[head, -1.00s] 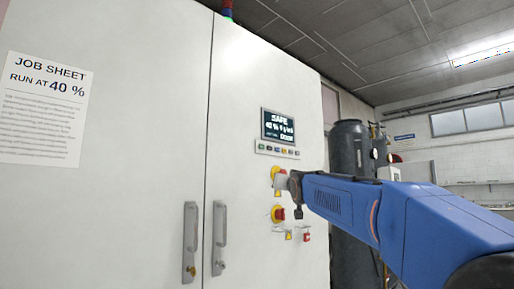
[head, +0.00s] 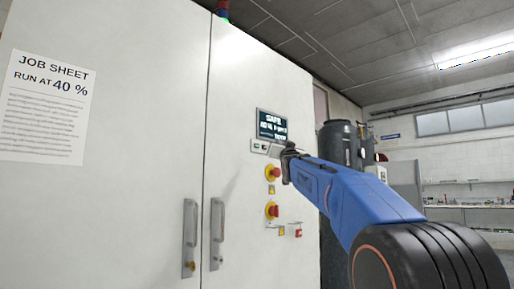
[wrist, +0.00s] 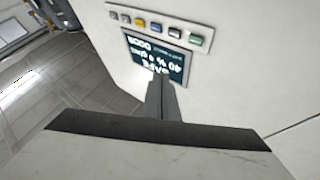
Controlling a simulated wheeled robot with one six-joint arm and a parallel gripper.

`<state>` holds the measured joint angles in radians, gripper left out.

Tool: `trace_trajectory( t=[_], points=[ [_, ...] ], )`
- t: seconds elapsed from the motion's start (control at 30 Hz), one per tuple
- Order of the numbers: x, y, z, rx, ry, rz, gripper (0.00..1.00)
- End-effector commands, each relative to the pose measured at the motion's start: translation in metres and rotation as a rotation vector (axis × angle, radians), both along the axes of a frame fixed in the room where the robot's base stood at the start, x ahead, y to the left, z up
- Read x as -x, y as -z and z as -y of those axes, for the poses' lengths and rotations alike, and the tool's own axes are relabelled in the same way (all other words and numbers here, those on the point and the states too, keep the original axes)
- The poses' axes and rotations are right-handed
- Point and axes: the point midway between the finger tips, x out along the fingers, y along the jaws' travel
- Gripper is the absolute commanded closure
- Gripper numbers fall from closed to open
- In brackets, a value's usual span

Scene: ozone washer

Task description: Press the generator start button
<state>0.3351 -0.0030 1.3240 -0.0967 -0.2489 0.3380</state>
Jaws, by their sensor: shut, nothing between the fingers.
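The control panel screen (head: 272,125) is on the right white cabinet door and reads SAFE and 40 %. A row of small buttons sits below it. The green button (head: 256,145) at its left end shows; my gripper (head: 287,152) hides the right part. No start label is readable. My gripper (wrist: 158,78) is shut and empty, its tips overlapping the screen (wrist: 172,60) in that view. I cannot tell whether it touches.
Door handles (head: 217,232) stick out at the left. A job sheet (head: 48,107) reads RUN AT 40 %. A dark tank (head: 340,143) stands behind the arm.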

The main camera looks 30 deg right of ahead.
Motion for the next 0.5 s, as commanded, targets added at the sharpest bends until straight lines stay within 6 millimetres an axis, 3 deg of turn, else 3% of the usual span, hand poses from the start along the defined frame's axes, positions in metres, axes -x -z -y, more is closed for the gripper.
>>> trace_trajectory(
  t=[0.17, 0.5],
  points=[
    [-0.010, 0.001, -0.003, -0.001, -0.001, -0.002, 1.00],
    [-0.048, 0.001, -0.017, -0.002, -0.002, -0.001, 1.00]
  ],
)
